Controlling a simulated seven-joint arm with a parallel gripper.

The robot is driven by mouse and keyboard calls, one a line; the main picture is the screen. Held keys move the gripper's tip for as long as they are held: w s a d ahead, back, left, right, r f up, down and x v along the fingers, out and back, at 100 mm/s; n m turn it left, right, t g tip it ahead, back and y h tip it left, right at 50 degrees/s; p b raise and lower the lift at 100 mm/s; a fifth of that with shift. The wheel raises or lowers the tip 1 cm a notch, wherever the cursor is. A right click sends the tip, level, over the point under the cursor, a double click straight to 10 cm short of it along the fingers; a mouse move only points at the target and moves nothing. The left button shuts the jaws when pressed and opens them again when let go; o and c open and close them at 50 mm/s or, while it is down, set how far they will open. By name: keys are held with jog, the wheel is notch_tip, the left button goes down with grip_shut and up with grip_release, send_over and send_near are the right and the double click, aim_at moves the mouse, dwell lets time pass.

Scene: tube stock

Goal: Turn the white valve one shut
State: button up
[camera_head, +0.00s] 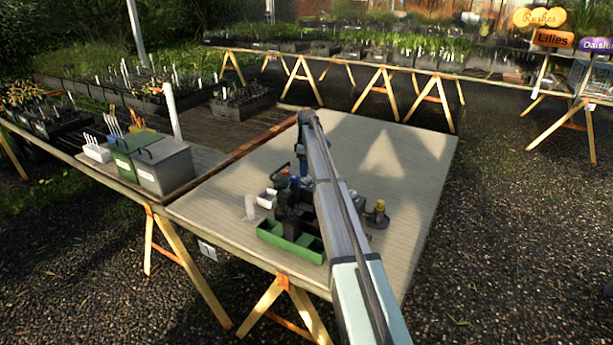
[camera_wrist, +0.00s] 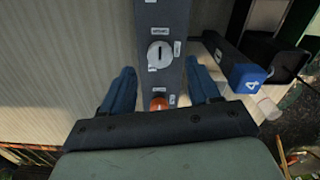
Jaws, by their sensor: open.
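In the wrist view, a white round valve knob (camera_wrist: 160,54) sits on a dark narrow panel (camera_wrist: 172,15). A dark mark on the knob runs along the panel's length. Small white labels with print too small to read surround it. My gripper (camera_wrist: 160,68) is open, with one blue finger on each side of the panel. The knob lies between and slightly beyond the fingertips, and I see no finger touching it. An orange knob-like part (camera_wrist: 158,103) shows lower on the panel, near the palm. In the head view my arm hides much of this area, and the valve cannot be made out.
A blue-ended block marked 4 (camera_wrist: 248,77) and a white cylinder (camera_wrist: 268,108) are to the right in the wrist view. In the head view, a green tray (camera_head: 268,236) and a yellow-topped piece (camera_head: 379,207) stand nearby. The table's right side (camera_head: 410,160) is clear.

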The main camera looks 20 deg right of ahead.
aim_at(307, 180)
jog(key=shift+f, duration=2.1)
jog(key=shift+c, duration=0.2)
jog(key=c, duration=1)
